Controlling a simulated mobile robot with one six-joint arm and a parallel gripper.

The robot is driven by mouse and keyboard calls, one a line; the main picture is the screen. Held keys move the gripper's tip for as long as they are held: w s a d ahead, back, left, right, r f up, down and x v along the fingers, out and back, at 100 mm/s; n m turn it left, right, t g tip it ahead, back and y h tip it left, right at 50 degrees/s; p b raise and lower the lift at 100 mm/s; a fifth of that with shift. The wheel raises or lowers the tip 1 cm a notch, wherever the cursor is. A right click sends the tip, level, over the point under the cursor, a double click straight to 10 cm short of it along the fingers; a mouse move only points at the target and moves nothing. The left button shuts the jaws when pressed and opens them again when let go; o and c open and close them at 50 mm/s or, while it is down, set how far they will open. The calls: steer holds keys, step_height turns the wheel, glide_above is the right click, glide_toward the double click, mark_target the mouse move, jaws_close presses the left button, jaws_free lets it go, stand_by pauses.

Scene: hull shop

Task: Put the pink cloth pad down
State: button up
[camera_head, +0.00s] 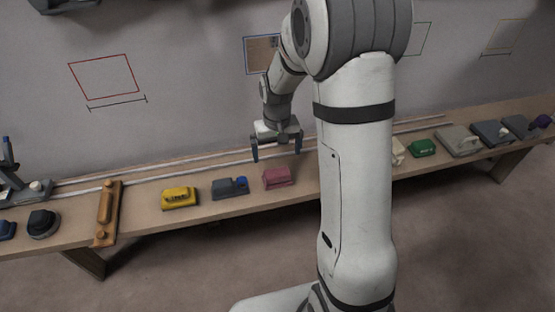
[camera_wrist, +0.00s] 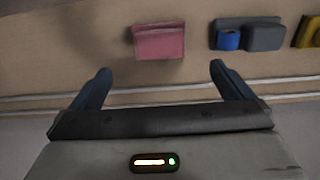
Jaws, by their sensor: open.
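The pink cloth pad (camera_head: 277,177) lies on the long wooden bench (camera_head: 140,219), a little left of my arm's column in the head view. In the wrist view the pink pad (camera_wrist: 158,42) sits beyond the fingertips, apart from them. My gripper (camera_head: 276,146) hangs above the bench, just behind the pad toward the wall. In the wrist view my gripper (camera_wrist: 160,72) has its two dark fingers spread wide with nothing between them.
A grey block with a blue part (camera_head: 230,187) and a yellow block (camera_head: 180,197) lie left of the pad. A wooden piece with knobs (camera_head: 106,213) lies farther left. A green block (camera_head: 422,147) and several grey items stand right of my arm. Pale rails (camera_head: 215,160) run along the back.

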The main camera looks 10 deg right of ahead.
steer(key=s+r+t, duration=0.1)
steer(key=s+r, duration=0.5)
steer(key=s, duration=0.4)
steer(key=s+r, duration=0.6)
steer(key=s, duration=0.5)
steer(key=shift+r+t, duration=0.4)
steer(key=shift+d+r, duration=0.1)
